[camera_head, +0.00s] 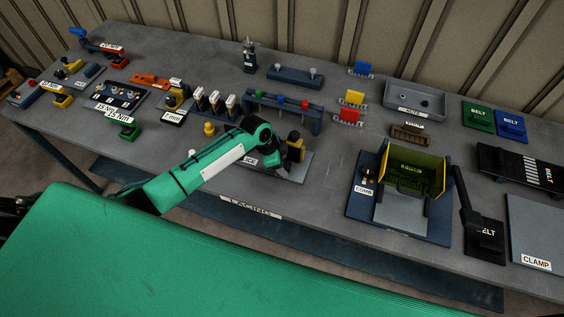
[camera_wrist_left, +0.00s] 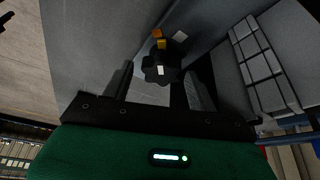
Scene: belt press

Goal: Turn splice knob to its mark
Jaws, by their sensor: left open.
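The splice knob (camera_wrist_left: 160,75) is a black lobed knob with a white mark on it, seen in the left wrist view. A white square, a yellow square and an orange block lie just beyond it. My left gripper (camera_wrist_left: 158,83) is open, with one finger on each side of the knob; I cannot tell whether either finger touches it. In the head view the green left arm reaches over the grey splice plate (camera_head: 299,171), whose label is partly covered. My right gripper is not in view.
Labelled tools crowd the table's left side.

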